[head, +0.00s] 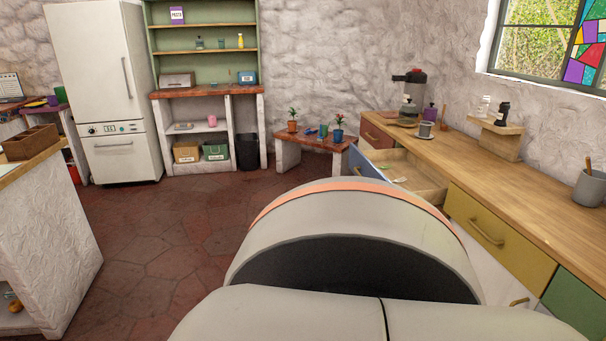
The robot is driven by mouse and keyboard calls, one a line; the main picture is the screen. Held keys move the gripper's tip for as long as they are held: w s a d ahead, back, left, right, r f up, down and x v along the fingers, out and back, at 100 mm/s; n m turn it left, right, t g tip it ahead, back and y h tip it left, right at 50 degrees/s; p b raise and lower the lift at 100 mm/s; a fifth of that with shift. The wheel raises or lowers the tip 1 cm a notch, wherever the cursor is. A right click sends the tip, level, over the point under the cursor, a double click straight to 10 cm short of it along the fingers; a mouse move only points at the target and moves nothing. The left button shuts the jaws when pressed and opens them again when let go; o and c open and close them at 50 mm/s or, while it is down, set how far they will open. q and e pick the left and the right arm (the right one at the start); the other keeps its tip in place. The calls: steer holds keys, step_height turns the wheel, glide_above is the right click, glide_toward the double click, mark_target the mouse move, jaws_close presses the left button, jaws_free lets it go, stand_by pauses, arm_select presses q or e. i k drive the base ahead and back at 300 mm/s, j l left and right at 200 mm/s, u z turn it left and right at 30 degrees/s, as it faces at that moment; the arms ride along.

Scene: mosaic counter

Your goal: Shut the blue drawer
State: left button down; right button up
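The blue drawer (362,164) is pulled out from the wooden counter on the right. Its blue front faces left, and its light wood inside (418,176) is visible with a few small items lying in it. My own large white and grey body part with an orange stripe fills the lower middle and hides the lower part of the drawer. Neither my left nor my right gripper shows in the head view.
The counter top (470,150) carries a coffee machine (408,92), a grey mug and a utensil pot (589,187). A yellow drawer (497,234) and a red drawer (375,135) are closed. A low bench (313,142) with plants stands behind. Open tiled floor (180,220) lies left.

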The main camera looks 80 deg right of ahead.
mark_target(423, 181)
steer(key=z, duration=3)
steer(key=i+j+z, duration=0.35)
steer(key=i+j, duration=0.4)
steer(key=i, duration=0.15)
steer(key=i+j+z, duration=0.4)
steer(key=i+j, duration=0.4)
steer(key=j, duration=0.25)
